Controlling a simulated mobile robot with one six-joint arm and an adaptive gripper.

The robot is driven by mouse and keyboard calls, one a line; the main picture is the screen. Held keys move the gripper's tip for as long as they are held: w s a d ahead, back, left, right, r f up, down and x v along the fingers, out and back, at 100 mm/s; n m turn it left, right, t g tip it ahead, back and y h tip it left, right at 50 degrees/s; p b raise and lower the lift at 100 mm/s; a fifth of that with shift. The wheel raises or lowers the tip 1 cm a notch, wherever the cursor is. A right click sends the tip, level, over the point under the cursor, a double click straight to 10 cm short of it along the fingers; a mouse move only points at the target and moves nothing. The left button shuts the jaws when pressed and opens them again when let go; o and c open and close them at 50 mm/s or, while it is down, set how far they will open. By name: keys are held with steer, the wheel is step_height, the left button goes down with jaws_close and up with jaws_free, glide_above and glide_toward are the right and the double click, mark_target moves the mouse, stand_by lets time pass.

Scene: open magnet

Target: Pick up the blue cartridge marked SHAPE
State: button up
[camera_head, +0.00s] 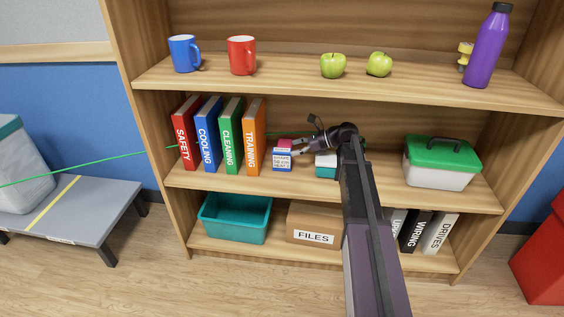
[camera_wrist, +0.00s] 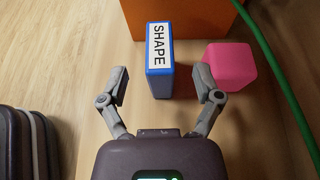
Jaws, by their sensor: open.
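The blue cartridge (camera_wrist: 159,82) stands on wood in the wrist view, with a white label reading SHAPE. In the head view the blue cartridge (camera_head: 275,167) is on the middle shelf, right of the orange binder. My gripper (camera_wrist: 160,74) is open, one finger on each side of the cartridge in the picture, with visible gaps and no contact seen. In the head view my gripper (camera_head: 309,138) is to the right of the cartridge, partly hidden by my own arm.
A pink block (camera_wrist: 232,66) stands just right of the cartridge, close to my right finger. The orange binder (camera_wrist: 190,15) is just beyond. A green cord (camera_wrist: 276,70) runs along the right. A teal and white box (camera_head: 326,166) and a green-lidded bin (camera_head: 440,175) share the shelf.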

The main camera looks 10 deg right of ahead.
mark_target(285, 150)
steer(key=shift+b+x, duration=1)
steer(key=shift+x, duration=1.55)
steer(key=shift+r, duration=0.1)
jaws_close()
